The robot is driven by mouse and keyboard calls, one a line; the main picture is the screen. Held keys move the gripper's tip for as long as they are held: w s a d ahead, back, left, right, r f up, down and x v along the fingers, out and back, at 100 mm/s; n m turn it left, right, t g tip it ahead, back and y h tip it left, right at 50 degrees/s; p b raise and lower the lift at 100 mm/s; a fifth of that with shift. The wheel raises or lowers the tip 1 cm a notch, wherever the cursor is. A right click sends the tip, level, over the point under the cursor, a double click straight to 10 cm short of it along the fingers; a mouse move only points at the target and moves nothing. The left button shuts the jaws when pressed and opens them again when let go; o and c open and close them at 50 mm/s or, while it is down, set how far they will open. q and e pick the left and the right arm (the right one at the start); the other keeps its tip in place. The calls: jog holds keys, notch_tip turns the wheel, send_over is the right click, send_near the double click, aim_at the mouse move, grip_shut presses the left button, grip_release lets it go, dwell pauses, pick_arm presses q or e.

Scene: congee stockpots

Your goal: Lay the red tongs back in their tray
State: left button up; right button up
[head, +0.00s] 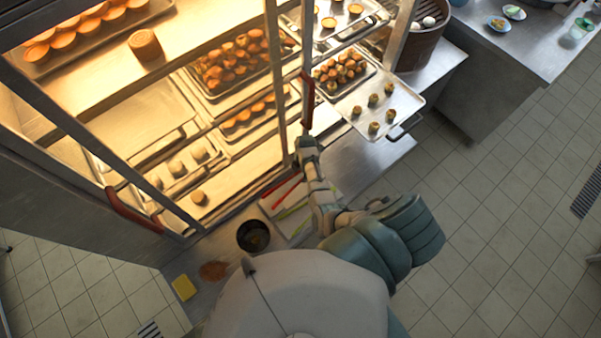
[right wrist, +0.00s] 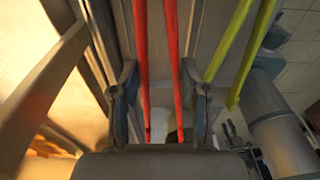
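The red tongs (head: 285,191) lie in a pale tray (head: 267,204) on the steel ledge in front of the warm cabinet. Green tongs (head: 292,211) lie beside them. My right gripper (head: 307,143) is at the ledge beyond the tray's upper right in the head view; its fingertips are hard to make out there. In the right wrist view the two fingers (right wrist: 165,85) stand apart, with both legs of the red tongs (right wrist: 176,60) running between them and gaps visible. The green tongs (right wrist: 243,55) are to the right. My left gripper is out of view.
A cabinet door with a red-brown handle (head: 308,102) stands close to my right gripper. A dark pot (head: 253,236), a brown patch (head: 213,270) and a yellow sponge (head: 183,287) are on the ledge. A tray of pastries (head: 408,100) juts out at right. The tiled floor is clear.

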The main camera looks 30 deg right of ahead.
jog(key=f+b, duration=0.3)
jog(key=f, duration=0.1)
jog(key=shift+w+f+b, duration=0.15)
jog(key=shift+w+b, duration=0.05)
jog(key=shift+b, duration=0.15)
jog(key=shift+d+f, duration=0.1)
jog(key=shift+f, duration=0.2)
jog(key=shift+f+b, duration=0.4)
jog(key=shift+b, duration=0.1)
jog(key=shift+f, duration=0.45)
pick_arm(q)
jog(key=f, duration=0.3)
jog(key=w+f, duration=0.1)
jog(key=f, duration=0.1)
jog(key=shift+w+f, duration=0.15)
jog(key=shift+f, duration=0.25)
pick_arm(e)
jog(key=o, duration=0.7)
jog(key=shift+c, duration=0.2)
